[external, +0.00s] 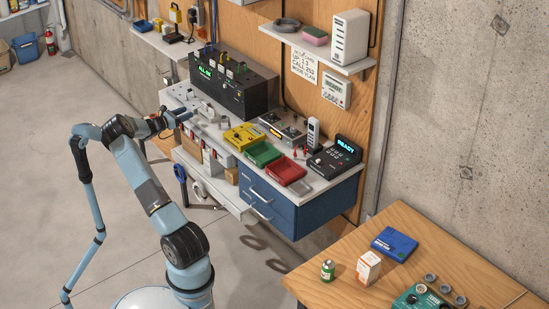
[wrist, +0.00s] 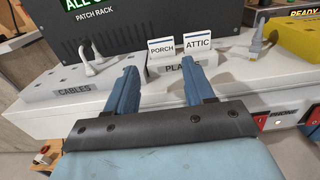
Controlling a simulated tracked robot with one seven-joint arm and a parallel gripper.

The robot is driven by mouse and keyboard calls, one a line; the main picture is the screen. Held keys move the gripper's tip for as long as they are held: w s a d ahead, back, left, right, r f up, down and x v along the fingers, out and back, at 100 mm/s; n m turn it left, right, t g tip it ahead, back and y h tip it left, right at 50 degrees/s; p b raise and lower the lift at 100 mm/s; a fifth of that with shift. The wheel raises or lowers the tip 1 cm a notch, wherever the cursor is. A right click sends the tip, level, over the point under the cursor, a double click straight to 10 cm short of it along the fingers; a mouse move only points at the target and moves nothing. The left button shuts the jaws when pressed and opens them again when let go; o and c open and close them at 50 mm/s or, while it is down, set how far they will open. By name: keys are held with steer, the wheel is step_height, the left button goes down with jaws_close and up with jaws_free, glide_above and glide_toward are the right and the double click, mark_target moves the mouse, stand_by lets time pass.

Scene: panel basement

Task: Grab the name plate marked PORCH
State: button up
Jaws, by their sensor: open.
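The PORCH name plate (wrist: 162,50) is a small white card with dark letters. In the wrist view it stands upright in the left slot of a grey holder labelled PLATES (wrist: 166,70). The ATTIC name plate (wrist: 199,43) stands beside it on the right. My gripper (wrist: 158,66) is open, with its blue fingers pointing at the holder. The PORCH plate shows in the gap between the fingertips, and nothing is held. The right finger covers part of the holder's label. In the external view my gripper (external: 183,115) is at the bench's left part; the plates are too small to read there.
A dark patch rack (wrist: 115,30) stands behind the holder. A cable block labelled CABLES (wrist: 75,85) with white plugs is on the left. Green (external: 263,153) and red (external: 286,171) bins lie farther along the bench.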

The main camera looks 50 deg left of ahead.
mark_target(204, 105)
steer(key=w, duration=0.9)
steer(key=shift+d, duration=0.1)
steer(key=c, duration=0.7)
steer(key=shift+r, duration=0.1)
